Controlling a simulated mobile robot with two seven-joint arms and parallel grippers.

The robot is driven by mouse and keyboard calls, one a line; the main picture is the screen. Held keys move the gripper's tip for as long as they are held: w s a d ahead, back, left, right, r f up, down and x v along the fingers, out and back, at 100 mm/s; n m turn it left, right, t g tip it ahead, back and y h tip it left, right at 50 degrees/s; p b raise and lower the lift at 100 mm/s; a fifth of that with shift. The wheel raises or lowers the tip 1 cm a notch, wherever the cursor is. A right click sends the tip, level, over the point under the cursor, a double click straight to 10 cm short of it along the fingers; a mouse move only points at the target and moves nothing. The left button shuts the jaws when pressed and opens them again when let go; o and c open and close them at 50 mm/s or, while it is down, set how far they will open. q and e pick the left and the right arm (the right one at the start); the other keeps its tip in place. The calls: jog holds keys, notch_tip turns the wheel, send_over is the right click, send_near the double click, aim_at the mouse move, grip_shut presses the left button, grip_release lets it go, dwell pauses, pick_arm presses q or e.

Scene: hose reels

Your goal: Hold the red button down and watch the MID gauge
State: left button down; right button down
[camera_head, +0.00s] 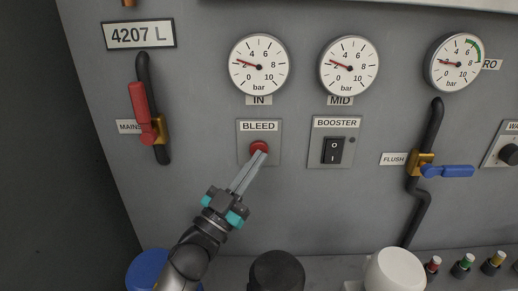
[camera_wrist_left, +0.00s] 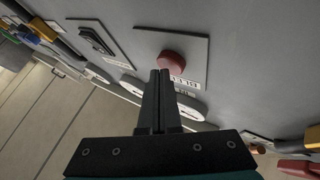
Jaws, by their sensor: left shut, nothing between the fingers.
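The red button (camera_head: 258,148) sits on the BLEED plate (camera_head: 273,129) on the grey panel. My left gripper (camera_head: 259,156) is shut and empty, its fingertips at the lower edge of the button. The left wrist view shows the red button (camera_wrist_left: 172,62) just beyond the shut fingertips (camera_wrist_left: 160,74); I cannot tell whether they touch it or whether it is pressed in. The MID gauge (camera_head: 349,66) is above and right of the button, unobstructed, its needle near 2 bar. My right gripper is not in view.
The IN gauge (camera_head: 259,65) also reads near 2 bar. The BOOSTER switch (camera_head: 334,150) is right of the button. A red-handled MAINS valve (camera_head: 141,108) is at left, a blue FLUSH handle (camera_head: 447,171) at right. Rounded blue (camera_head: 147,270), black (camera_head: 277,272) and white (camera_head: 395,271) objects stand below.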

pick_arm(q)
jog(key=shift+s, duration=0.55)
jog(key=s+p, duration=0.2)
jog(key=s, duration=0.3)
dwell(0.4)
